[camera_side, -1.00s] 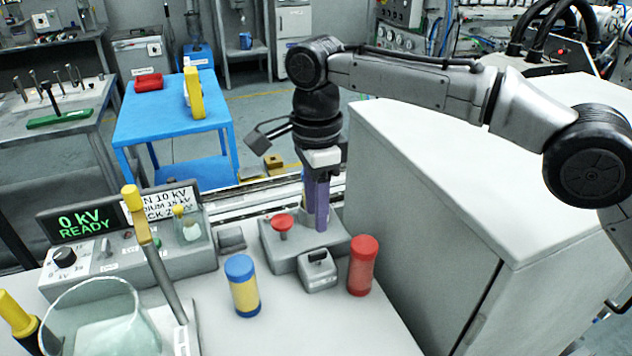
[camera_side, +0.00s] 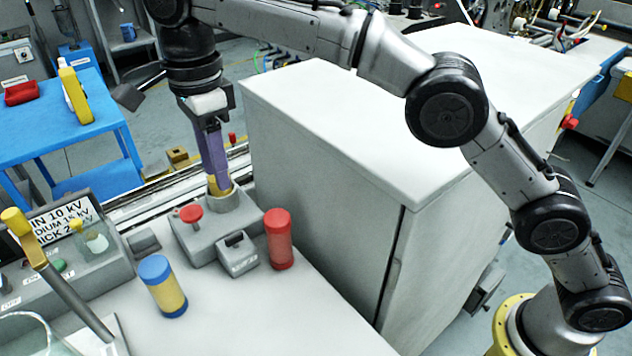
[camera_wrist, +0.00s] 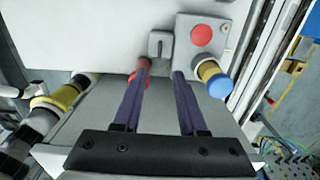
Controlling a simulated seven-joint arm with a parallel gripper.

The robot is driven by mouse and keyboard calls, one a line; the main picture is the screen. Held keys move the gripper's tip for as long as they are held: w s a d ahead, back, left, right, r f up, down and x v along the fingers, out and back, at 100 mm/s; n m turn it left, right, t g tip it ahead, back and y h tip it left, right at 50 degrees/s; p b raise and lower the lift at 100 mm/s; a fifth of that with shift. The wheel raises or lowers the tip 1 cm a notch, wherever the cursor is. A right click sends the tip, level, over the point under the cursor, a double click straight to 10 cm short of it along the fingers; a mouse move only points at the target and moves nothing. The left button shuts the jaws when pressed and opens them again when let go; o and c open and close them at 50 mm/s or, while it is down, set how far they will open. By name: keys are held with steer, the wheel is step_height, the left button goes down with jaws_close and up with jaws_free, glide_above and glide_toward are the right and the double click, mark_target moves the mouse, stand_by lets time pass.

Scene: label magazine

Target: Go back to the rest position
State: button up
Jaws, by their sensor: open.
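My gripper (camera_side: 217,170) has long purple fingers and points down over the grey stand (camera_side: 192,246) with a red button (camera_side: 191,213). In the wrist view my gripper (camera_wrist: 160,75) is open, with a clear gap between the fingers. A yellow piece (camera_side: 222,189) shows in the stand's round socket, just below the fingertips in the side view. In the wrist view a yellow cylinder with a blue end (camera_wrist: 211,74) is beside the red button, right of the right finger and outside the gap. The fingers partly hide the socket.
A small slotted grey block (camera_side: 238,255), a red cylinder (camera_side: 280,240) and a blue-capped yellow cylinder (camera_side: 163,287) stand on the table nearby. A tall grey cabinet (camera_side: 330,120) is close on the right. A control box with a yellow-topped lever (camera_side: 40,245) is at left.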

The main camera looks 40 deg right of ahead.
steer(key=s+d+r+n+t+y, duration=0.1)
steer(key=s+d+r+n+y, duration=0.1)
steer(key=s+d+r, duration=0.55)
steer(key=s+d+r+n+t+y, duration=0.15)
steer(key=s+d+r, duration=0.25)
steer(key=s+d, duration=0.6)
steer(key=s+d+f+n+t, duration=0.3)
steer(key=s+d+f+n, duration=0.1)
steer(key=s+d+f, duration=0.5)
steer(key=s+d+f+n+h, duration=0.1)
steer(key=d+f+n+h, duration=0.2)
steer(key=d+f+n, duration=0.3)
steer(key=n, duration=0.4)
steer(key=shift+s+d+f+n, duration=0.15)
steer(key=shift+s+f+n, duration=0.2)
steer(key=shift+s, duration=0.05)
steer(key=shift+h, duration=0.25)
